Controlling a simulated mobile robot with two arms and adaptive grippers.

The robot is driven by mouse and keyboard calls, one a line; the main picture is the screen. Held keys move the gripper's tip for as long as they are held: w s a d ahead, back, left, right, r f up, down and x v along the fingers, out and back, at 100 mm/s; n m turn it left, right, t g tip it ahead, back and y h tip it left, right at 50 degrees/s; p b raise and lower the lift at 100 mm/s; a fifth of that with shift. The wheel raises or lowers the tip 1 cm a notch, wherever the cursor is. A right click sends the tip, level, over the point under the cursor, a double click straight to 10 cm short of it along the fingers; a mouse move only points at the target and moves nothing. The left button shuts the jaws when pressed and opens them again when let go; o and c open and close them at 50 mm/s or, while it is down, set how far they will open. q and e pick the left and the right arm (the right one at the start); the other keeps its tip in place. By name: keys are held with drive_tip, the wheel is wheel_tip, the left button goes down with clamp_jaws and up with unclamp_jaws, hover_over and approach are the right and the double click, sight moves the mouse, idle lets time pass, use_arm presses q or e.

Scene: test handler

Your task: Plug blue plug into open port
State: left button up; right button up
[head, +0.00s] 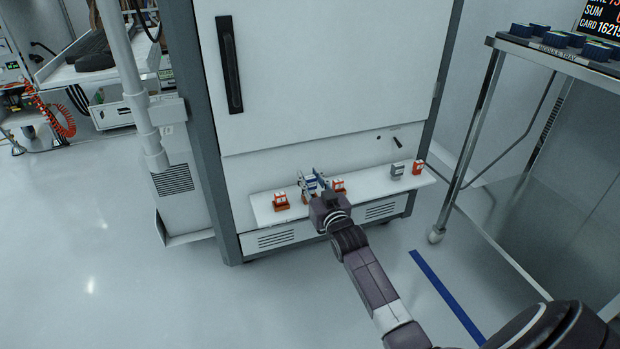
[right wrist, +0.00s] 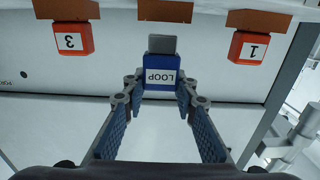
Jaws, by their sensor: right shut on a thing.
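The blue plug (right wrist: 159,77), marked LOOP with a grey end (right wrist: 163,45), is between the fingertips of my right gripper (right wrist: 158,92), which is shut on it. In the right wrist view its grey end points at an empty brown port (right wrist: 171,11), with a small gap showing between them. In the head view my right gripper (head: 313,184) is over the white ledge, and its fingers largely hide the plug and the middle port. Red plugs marked 3 (right wrist: 72,40) and 1 (right wrist: 249,48) sit at brown ports on either side. My left gripper is not in view.
The ledge (head: 366,181) juts from the white cabinet (head: 320,80). A metal-framed cart (head: 468,130) stands to the right. The floor to the left is clear.

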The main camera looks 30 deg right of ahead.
drive_tip(key=shift+f+b, duration=0.7)
drive_tip(key=shift+f, duration=0.65)
idle(0.3)
drive_tip(key=o, duration=1.1)
drive_tip(key=shift+o, duration=0.2)
drive_tip(key=v, duration=1.2)
drive_tip(key=shift+a+r, duration=0.1)
